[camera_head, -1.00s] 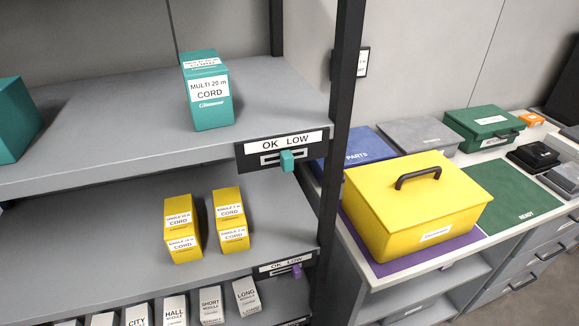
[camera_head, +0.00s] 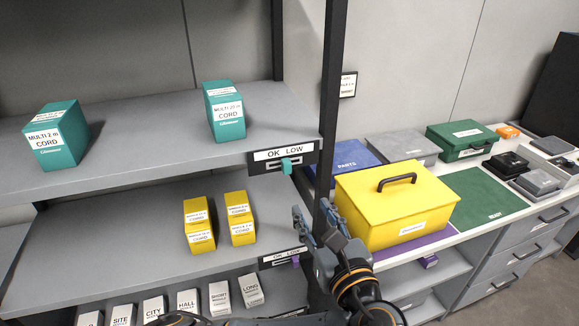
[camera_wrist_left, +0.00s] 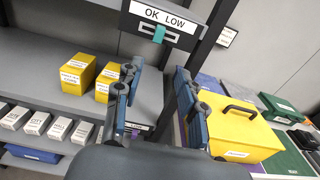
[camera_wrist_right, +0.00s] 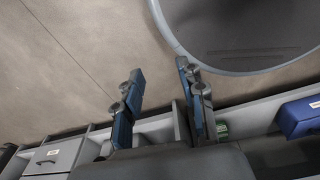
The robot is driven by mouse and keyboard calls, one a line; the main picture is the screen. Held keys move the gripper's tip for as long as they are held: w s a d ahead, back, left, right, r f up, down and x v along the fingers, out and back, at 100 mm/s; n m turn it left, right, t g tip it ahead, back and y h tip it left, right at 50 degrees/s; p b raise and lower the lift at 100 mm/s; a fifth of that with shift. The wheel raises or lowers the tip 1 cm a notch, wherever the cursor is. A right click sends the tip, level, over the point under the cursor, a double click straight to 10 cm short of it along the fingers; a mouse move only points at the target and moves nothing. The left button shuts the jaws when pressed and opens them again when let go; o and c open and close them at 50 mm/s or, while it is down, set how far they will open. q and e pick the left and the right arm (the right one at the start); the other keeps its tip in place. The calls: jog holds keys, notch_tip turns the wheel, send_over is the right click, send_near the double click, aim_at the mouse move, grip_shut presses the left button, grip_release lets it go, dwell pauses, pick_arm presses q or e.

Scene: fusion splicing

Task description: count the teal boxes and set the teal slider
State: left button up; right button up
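Two teal boxes with MULTI CORD labels stand on the upper shelf (camera_head: 150,152): a left teal box (camera_head: 60,138) and a right teal box (camera_head: 224,112). The teal slider (camera_head: 286,166) sits on a black OK/LOW plate at the shelf's front right; in the left wrist view the teal slider (camera_wrist_left: 159,34) is near the middle of its slot. My left gripper (camera_head: 313,212) is open and empty, below the slider, in front of the rack post. It also shows open in the left wrist view (camera_wrist_left: 158,72). My right gripper (camera_wrist_right: 160,72) is open and empty, pointing toward the floor.
The lower shelf holds two yellow boxes (camera_head: 198,224) and a purple slider (camera_head: 295,260). White module boxes (camera_head: 188,301) stand below. A black post (camera_head: 330,130) bounds the rack. The counter at right carries a yellow case (camera_head: 390,215) and a green mat (camera_head: 478,200).

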aim_at(289, 168)
pick_arm(q)
jog(key=p+x, duration=0.1)
jog(key=x, duration=0.3)
jog(key=r+p+x, duration=0.1)
jog(key=x, duration=0.2)
jog(key=p+x, duration=0.1)
jog(key=x, duration=0.3)
jog(key=shift+w+a+r, duration=0.2)
jog(key=shift+w+a, duration=0.1)
jog(key=shift+a, duration=0.1)
jog(key=shift+w+a, duration=0.15)
jog(key=shift+w, duration=0.4)
pick_arm(e)
jog(key=r, duration=0.1)
jog(key=s+r, duration=0.1)
jog(key=r, duration=0.1)
jog(key=shift+s+r, duration=0.15)
jog(key=shift+s, duration=0.1)
pick_arm(q)
grip_shut()
